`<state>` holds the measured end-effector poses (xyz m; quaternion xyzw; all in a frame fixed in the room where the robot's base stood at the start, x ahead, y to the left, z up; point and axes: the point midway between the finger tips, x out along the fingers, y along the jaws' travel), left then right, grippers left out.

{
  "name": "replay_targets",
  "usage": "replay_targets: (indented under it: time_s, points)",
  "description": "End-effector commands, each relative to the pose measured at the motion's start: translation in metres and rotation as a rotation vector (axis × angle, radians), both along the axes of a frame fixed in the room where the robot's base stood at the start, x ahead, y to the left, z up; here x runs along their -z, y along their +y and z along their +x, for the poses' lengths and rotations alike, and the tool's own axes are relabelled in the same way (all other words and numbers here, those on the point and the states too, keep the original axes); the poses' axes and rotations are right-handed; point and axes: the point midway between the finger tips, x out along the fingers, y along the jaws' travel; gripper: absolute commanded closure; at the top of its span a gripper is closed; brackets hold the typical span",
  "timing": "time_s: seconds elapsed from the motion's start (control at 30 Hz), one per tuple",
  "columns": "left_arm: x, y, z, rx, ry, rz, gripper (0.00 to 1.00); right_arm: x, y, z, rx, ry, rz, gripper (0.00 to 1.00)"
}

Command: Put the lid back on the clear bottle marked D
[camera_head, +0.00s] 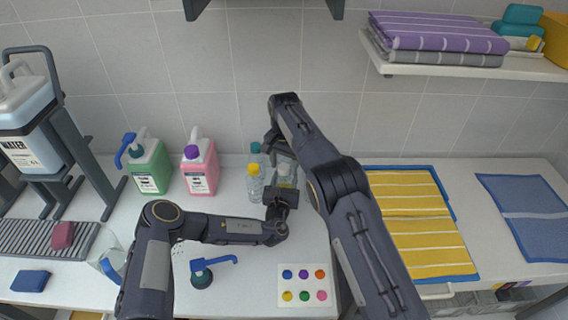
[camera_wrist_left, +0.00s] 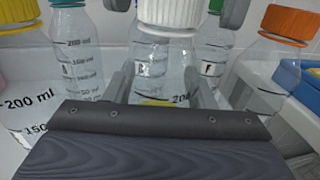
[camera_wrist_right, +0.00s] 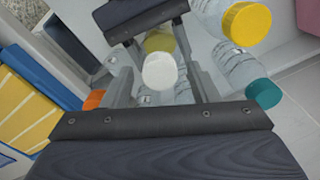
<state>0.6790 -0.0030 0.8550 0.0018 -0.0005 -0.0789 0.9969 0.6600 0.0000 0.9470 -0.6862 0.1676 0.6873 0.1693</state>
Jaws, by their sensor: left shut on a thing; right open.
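A clear bottle (camera_wrist_left: 165,75) stands between my left gripper's fingers (camera_wrist_left: 160,88), which are shut on it low on its body. A white lid (camera_wrist_left: 168,14) sits at its top, and it also shows in the right wrist view (camera_wrist_right: 160,71). I cannot read the bottle's letter with certainty. A yellowish patch shows low on the bottle. My right gripper (camera_wrist_right: 162,85) is open above, its fingers on either side of the white lid with gaps visible. In the head view, my left gripper (camera_head: 286,190) and right gripper (camera_head: 280,155) meet at the bottle and partly hide it.
Bottles with yellow (camera_wrist_right: 247,23), teal (camera_wrist_right: 263,93) and orange (camera_wrist_left: 290,22) lids stand close around; one behind is marked F (camera_wrist_left: 210,68). Green (camera_head: 150,165) and pink (camera_head: 200,165) jugs stand left. A yellow striped towel (camera_head: 420,225) lies right. A colour-dot card (camera_head: 303,303) lies in front.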

Motion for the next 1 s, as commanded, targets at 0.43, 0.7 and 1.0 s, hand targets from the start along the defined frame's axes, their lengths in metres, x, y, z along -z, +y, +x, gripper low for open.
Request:
replay_targets:
  time_s: [0.43, 0.7, 1.0]
  points:
    - [0.000, 0.000, 0.000, 0.000, 0.000, 0.000, 1.00, -0.044, 0.000, 0.000, 0.000, 0.000, 0.001, 0.46]
    - [0.000, 0.000, 0.000, 0.000, 0.000, 0.000, 1.00, -0.045, 0.000, 0.000, -0.001, 0.000, 0.001, 0.49]
    - [0.000, 0.000, 0.000, 0.000, 0.000, 0.000, 1.00, -0.054, 0.008, -0.001, -0.352, -0.001, 0.000, 0.49]
